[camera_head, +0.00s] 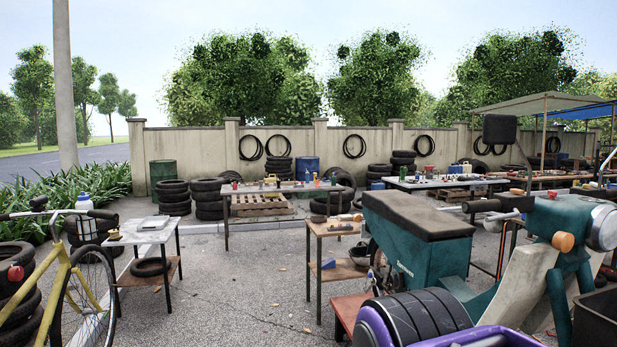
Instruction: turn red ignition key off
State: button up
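I cannot make out a red ignition key in the head view. A teal motor vehicle (402,257) with a black seat (415,214) stands close at the right. It has a handlebar with a dark grip (481,206), a dark mirror (499,128), a round lamp (602,227) and an orange round part (563,242) at its front. A purple body (376,328) beside a dark ribbed wheel (425,312) is cut off by the bottom edge; I cannot tell what it belongs to.
A small table (144,232) stands at the left by a yellow bicycle (62,275). A wooden stand (329,229) is just left of the teal vehicle. Paving (240,290) between the two is mostly clear. Tyre stacks (174,197) and long work tables (281,187) line the back wall.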

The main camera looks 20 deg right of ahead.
aim_at(551, 194)
jog(key=i+z, duration=0.25)
jog(key=i, duration=0.25)
jog(key=i+j+z, duration=0.25)
jog(key=i, duration=0.25)
jog(key=i+z, duration=0.15)
jog(key=z, duration=0.25)
jog(key=i+j+z, duration=0.1)
jog(key=z, duration=0.3)
jog(key=i+j+z, duration=0.2)
jog(key=z, duration=0.15)
